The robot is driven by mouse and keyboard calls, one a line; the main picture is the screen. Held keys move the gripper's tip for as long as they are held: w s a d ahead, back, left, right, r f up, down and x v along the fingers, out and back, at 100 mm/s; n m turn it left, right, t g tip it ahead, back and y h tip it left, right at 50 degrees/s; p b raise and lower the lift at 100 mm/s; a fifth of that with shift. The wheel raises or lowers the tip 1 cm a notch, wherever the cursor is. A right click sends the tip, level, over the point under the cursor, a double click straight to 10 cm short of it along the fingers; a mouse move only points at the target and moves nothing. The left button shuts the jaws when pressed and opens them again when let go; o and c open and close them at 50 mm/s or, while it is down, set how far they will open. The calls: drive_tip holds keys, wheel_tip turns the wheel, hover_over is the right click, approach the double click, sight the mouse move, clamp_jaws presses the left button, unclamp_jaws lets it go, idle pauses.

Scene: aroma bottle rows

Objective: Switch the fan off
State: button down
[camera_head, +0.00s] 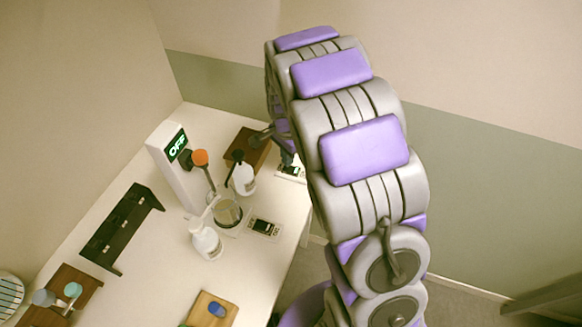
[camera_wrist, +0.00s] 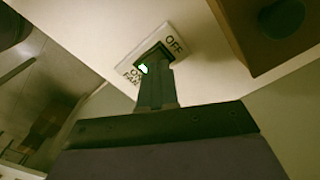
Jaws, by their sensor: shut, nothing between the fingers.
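In the wrist view a white switch plate (camera_wrist: 122,66) carries the labels OFF, ON and what looks like FAN. A green light shows beside ON. My gripper (camera_wrist: 158,52) is shut and empty, its tips over the middle of the plate; it hides the switch itself, and I cannot tell whether they touch. In the head view my gripper (camera_head: 285,153) is low over the table's back right part, close to a small white plate (camera_head: 291,172). A round slatted grille (camera_head: 10,296) at the lower left edge may be the fan; whether it spins is not clear.
A white tower (camera_head: 174,175) has a green OFF display. Pump bottles (camera_head: 206,241) (camera_head: 243,180), a glass beaker (camera_head: 228,213), a small black-screened device (camera_head: 264,227), a wooden block (camera_head: 246,150) and a black rack (camera_head: 121,228) crowd the table (camera_head: 160,270). Its front is clearer.

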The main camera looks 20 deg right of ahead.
drive_tip(key=shift+f, duration=1.1)
idle(0.7)
drive_tip(key=shift+r, duration=0.1)
drive_tip(key=shift+r+p, duration=1.75)
drive_tip(key=shift+r, duration=1.65)
